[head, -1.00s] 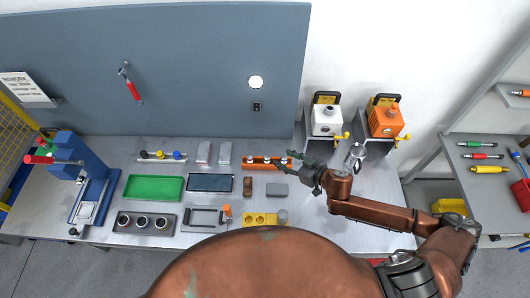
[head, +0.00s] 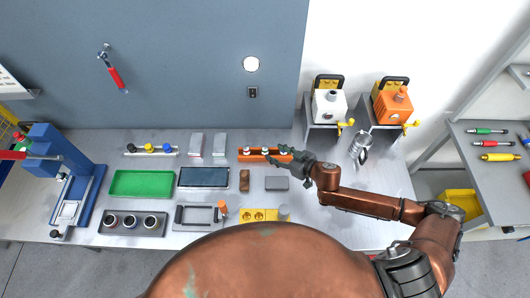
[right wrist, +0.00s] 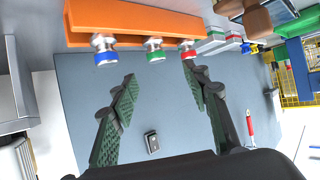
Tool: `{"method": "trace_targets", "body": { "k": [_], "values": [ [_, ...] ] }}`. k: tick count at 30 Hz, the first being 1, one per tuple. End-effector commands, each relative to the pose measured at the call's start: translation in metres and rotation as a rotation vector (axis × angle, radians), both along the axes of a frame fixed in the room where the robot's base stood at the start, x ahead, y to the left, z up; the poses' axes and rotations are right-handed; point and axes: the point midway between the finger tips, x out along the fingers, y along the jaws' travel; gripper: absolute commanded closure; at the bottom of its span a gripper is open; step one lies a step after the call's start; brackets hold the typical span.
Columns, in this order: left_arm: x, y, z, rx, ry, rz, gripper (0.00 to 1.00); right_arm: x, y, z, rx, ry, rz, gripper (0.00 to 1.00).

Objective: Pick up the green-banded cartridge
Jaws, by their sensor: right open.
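The orange rack (right wrist: 135,18) holds three cartridges in the right wrist view: a blue-banded one (right wrist: 104,50), the green-banded cartridge (right wrist: 154,50) in the middle, and a red-banded one (right wrist: 187,48). In the head view the rack (head: 252,157) lies at the bench's middle, partly covered by my right gripper (head: 277,155); band colours are too small to tell there. In the right wrist view my right gripper (right wrist: 158,74) is open and empty. Its fingertips point at the rack, either side of the green-banded cartridge's line, one close to the red-banded cartridge. My left gripper is out of view.
A brown block (head: 244,181) and a grey block (head: 276,183) lie in front of the rack. Two grey-white blocks (head: 196,145) stand left of it. White (head: 329,105) and orange (head: 393,106) machines and a metal jug (head: 360,148) are to the right.

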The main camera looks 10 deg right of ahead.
Motion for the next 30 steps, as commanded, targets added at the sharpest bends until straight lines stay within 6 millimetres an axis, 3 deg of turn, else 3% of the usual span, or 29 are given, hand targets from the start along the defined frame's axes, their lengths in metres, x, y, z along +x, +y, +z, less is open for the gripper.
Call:
{"method": "trace_targets", "body": {
  "k": [3,21,30],
  "values": [
    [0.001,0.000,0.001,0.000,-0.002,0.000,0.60,0.016,0.010,-0.009,0.001,0.000,0.000,0.57],
    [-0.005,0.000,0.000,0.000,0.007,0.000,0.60,0.060,0.035,-0.048,0.000,0.001,0.000,0.57],
    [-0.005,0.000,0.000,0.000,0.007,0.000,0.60,0.063,0.037,-0.050,0.000,0.003,-0.001,0.57]
  ]
}}
